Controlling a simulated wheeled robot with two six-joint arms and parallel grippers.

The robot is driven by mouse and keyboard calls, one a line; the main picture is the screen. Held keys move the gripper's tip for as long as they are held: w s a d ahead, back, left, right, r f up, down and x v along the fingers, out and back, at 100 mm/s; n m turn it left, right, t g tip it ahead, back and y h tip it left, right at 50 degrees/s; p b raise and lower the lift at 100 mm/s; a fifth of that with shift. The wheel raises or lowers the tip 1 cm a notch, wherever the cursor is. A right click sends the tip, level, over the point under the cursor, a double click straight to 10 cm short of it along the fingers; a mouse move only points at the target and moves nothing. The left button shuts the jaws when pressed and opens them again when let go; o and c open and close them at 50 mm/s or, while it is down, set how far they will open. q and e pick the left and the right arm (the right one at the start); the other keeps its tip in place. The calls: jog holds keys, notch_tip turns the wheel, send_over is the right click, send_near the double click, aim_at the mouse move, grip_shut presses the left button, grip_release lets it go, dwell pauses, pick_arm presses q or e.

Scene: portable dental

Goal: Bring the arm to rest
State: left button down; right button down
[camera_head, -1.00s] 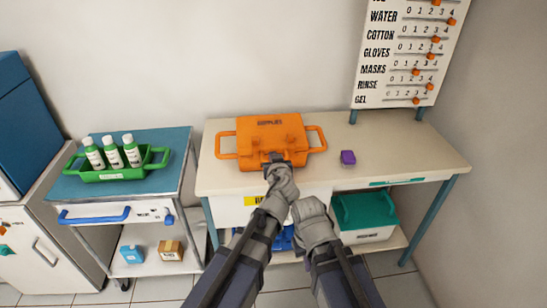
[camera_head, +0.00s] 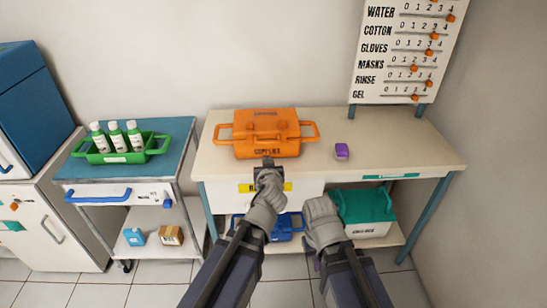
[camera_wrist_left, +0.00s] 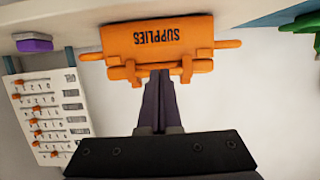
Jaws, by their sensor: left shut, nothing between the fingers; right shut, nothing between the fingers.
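My left gripper (camera_head: 268,163) is shut and empty, just in front of the orange supplies case (camera_head: 285,148) in the head view. In the left wrist view its closed fingers (camera_wrist_left: 158,102) point toward the case (camera_wrist_left: 200,38), which appears upside down. I cannot tell whether they touch it. The case sits upright on the beige table, its lid looking closed. My right arm's grey wrist (camera_head: 322,220) is low, in front of the table.
The beige table (camera_head: 400,150) holds a purple block (camera_head: 342,151) right of the case. A green-lidded box (camera_head: 365,205) and a blue container (camera_head: 285,230) are below. A slider board (camera_head: 405,60) is behind.

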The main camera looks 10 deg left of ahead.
pick_arm(q)
jog(key=shift+s+f, duration=0.2)
jog(key=shift+s, duration=0.15)
jog(key=s+f+m+g, duration=0.2)
jog(key=s+f+g, duration=0.6)
jog(key=s+f, duration=0.35)
jog(key=s+d+f+m+g+h, duration=0.1)
jog(key=s+d+f+m+g, duration=0.15)
jog(key=s, duration=0.25)
jog(key=s+d+f+m+g, duration=0.1)
jog(key=s+d+g, duration=0.25)
jog(key=s, duration=0.25)
notch_tip(320, 180, up, 13)
jog(key=p, duration=1.3)
jog(key=shift+s+f+m+g+h, duration=0.2)
jog(key=shift+s+m+g+h, duration=0.05)
jog(key=shift+m+g+h, duration=0.1)
